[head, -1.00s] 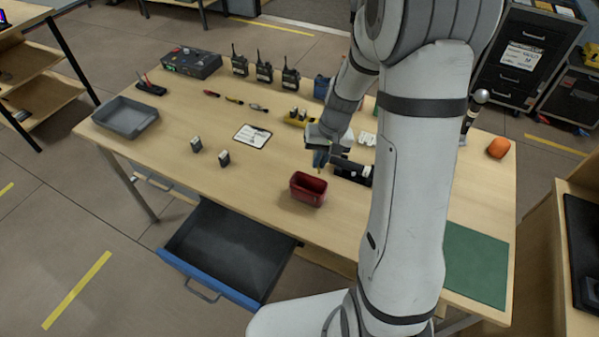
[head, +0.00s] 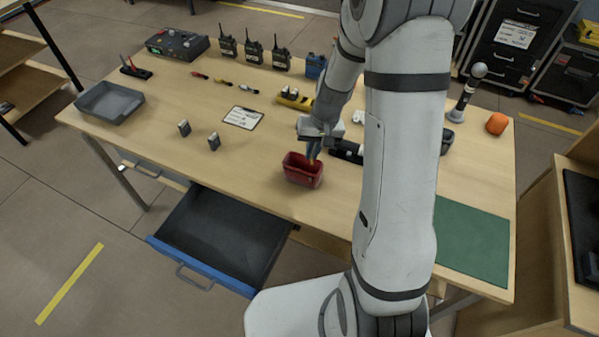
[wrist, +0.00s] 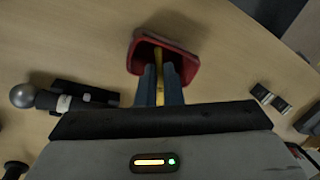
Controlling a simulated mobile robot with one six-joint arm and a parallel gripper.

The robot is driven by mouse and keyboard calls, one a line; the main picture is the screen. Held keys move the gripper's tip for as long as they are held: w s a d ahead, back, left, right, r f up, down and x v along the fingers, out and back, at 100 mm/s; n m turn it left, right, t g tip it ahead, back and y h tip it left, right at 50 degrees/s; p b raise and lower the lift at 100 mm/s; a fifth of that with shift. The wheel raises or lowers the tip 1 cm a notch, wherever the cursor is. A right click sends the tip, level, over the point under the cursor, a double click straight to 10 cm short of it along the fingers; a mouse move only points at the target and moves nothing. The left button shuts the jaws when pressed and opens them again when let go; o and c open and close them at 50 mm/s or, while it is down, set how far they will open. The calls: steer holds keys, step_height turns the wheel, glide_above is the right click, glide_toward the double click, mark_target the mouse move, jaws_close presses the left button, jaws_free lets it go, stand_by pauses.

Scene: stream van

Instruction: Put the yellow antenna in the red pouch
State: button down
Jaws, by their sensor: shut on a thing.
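The red pouch (head: 302,171) stands open-topped on the wooden table, near its front edge. My gripper (head: 313,158) points down over the pouch's back part. In the wrist view my gripper (wrist: 160,84) is shut on the yellow antenna (wrist: 158,55), a thin strip between the two blue-grey fingers. The antenna reaches past the fingertips over the opening of the red pouch (wrist: 185,60). In the head view the antenna is mostly hidden by the fingers. I cannot tell how deep its tip is in the pouch.
A black microphone-like thing (wrist: 60,102) lies beside the gripper. Two small batteries (head: 198,136) and a clipboard (head: 243,117) are on the table left of the pouch. A grey tray (head: 109,102) stands far left. An open drawer (head: 225,235) juts out below the table front.

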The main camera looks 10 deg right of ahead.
steer(key=c, duration=1.5)
jaws_free()
step_height(320, 180, up, 8)
steer(key=d+b, duration=0.1)
steer(key=shift+d+f, duration=0.15)
steer(key=shift+d, duration=0.1)
steer(key=shift+s, duration=0.1)
steer(key=s+a+r+t+h, duration=0.1)
steer(key=s+r, duration=0.4)
steer(key=s, duration=0.4)
steer(key=s+a+r+n+t+h, duration=0.1)
steer(key=s+r+t, duration=0.1)
steer(key=s+r, duration=0.4)
steer(key=s, duration=0.3)
steer(key=shift+s+r, duration=0.25)
steer(key=shift+s, duration=0.15)
